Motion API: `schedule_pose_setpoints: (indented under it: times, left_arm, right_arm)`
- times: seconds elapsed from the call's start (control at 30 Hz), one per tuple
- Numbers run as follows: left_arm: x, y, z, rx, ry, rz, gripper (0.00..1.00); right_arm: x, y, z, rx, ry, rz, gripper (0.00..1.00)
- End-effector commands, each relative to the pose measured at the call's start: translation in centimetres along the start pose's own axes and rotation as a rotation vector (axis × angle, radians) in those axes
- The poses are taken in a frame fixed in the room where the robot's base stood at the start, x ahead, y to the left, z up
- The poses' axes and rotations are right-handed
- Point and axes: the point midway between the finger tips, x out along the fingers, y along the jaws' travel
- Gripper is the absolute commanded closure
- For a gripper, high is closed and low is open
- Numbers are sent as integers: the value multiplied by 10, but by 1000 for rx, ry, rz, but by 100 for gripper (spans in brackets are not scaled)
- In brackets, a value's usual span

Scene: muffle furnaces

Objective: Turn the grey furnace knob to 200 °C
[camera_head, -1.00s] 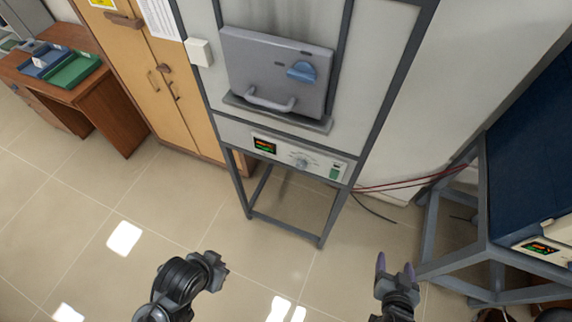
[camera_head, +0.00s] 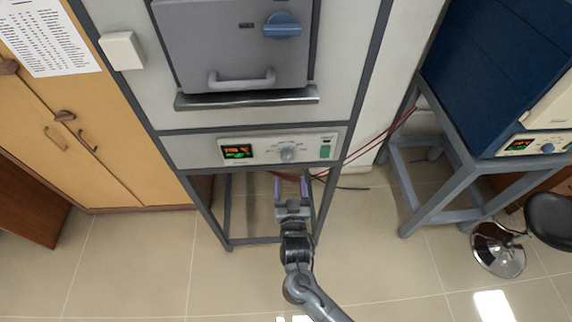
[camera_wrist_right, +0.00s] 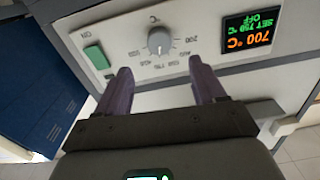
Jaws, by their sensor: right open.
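The grey furnace (camera_head: 235,45) stands in the middle of the head view, its door shut. Its small round grey knob (camera_head: 288,155) sits on the white control panel below the door, with a printed temperature scale around it. The knob also shows in the right wrist view (camera_wrist_right: 160,40), where the panel appears upside down. My right gripper (camera_head: 291,180) is open and empty, pointing at the panel. Its fingertips (camera_wrist_right: 160,70) appear just short of the knob, one to each side, with no contact visible. My left gripper is out of view.
A lit display (camera_head: 237,151) and a green switch (camera_head: 325,152) flank the knob. The furnace handle (camera_head: 242,80) and a ledge (camera_head: 247,99) project above the panel. A blue furnace (camera_head: 480,70) on a stand and a stool (camera_head: 550,220) are at right, wooden cabinets (camera_head: 90,130) at left.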

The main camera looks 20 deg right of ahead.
Motion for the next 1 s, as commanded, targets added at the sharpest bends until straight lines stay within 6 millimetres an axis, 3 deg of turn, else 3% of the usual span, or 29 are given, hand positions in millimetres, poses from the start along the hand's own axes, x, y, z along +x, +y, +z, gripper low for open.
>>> schedule_pose_setpoints:
  times: [0.2, 0.5, 0.93, 1.0]
  left_arm:
    - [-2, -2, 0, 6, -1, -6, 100]
    - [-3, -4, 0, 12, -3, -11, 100]
    - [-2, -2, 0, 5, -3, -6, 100]
    - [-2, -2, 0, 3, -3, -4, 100]
  right_arm:
    - [38, 0, -1, -3, 2, -1, 31]
    - [72, 1, 0, -2, 0, 0, 31]
    - [78, 1, 0, -1, -1, -1, 31]
    - [78, 1, 0, -1, -1, -1, 40]
